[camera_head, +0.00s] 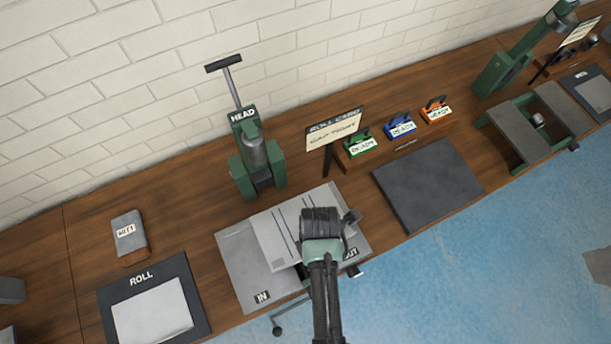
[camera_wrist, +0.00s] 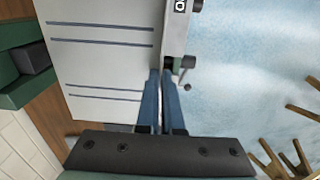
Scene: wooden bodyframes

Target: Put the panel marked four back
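A pale flat panel (camera_head: 280,232) with dark lines across it lies over a grey plate (camera_head: 237,258) lettered IN and OUT. In the wrist view the panel (camera_wrist: 105,65) shows two pairs of lines; I can make out no numeral on it. My gripper (camera_head: 322,272) is over the plate's right part in the head view, where my arm hides its fingertips. In the wrist view its blue fingers (camera_wrist: 165,78) are close together, apparently shut, at the panel's edge next to the OUT strip (camera_wrist: 176,25). I see nothing clearly held between them.
A green press marked HEAD (camera_head: 254,155) stands behind the plate. A dark mat (camera_head: 428,185) lies right of it, below a sign (camera_head: 334,130) and green, blue and orange labelled blocks (camera_head: 400,127). A ROLL board (camera_head: 141,278) and grey block (camera_head: 129,232) are left. The blue floor (camera_head: 480,280) is open.

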